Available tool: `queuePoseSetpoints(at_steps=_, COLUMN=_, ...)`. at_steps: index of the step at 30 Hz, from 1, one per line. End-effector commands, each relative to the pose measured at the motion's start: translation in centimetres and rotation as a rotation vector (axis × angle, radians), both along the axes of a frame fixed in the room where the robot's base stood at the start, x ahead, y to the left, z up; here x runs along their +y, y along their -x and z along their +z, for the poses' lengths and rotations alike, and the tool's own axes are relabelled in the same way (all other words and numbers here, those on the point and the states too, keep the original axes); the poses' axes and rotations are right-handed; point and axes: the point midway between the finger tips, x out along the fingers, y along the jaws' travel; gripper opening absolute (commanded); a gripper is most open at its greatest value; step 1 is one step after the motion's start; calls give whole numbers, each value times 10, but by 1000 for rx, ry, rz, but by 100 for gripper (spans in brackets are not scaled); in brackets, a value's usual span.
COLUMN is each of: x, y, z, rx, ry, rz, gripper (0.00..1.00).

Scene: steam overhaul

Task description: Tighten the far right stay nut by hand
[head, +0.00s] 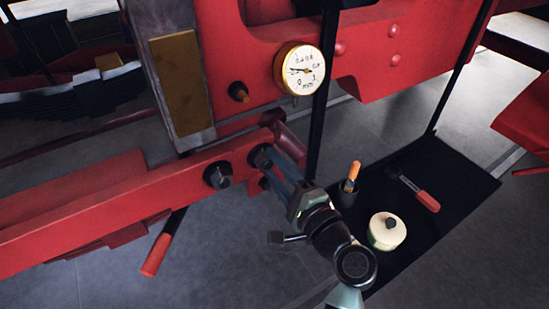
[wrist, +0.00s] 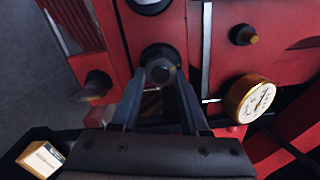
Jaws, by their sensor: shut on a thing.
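A dark stay nut (head: 260,155) sits at the right end of the red bar (head: 120,205). My gripper (head: 270,163) reaches it from the lower right, with its fingers closed around it. In the wrist view the same nut (wrist: 160,72) lies between the two fingertips of my gripper (wrist: 160,84), one on each side. A second dark nut (head: 217,175) sits on the bar to the left, apart from my gripper. How far the gripped nut is screwed in cannot be told.
A dial gauge (head: 300,70) and a dark knob with a brass tip (head: 238,92) are close above. A black tray (head: 455,165) at right holds a red-handled tool (head: 415,190), a cream pot (head: 387,231) and a cup with an orange-handled tool (head: 350,178). A red handle (head: 156,254) hangs below the bar.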

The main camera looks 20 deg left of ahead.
Motion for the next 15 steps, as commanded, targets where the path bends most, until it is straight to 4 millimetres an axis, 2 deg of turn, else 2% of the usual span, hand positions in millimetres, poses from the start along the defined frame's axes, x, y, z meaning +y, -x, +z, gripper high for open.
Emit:
queuePoseSetpoints(at_steps=6, x=-1, y=0, z=1, rx=123, ry=-95, rz=-3, gripper=0)
queuePoseSetpoints(at_steps=15, x=-1, y=0, z=-1, rx=219, ry=-170, rz=-3, gripper=0)
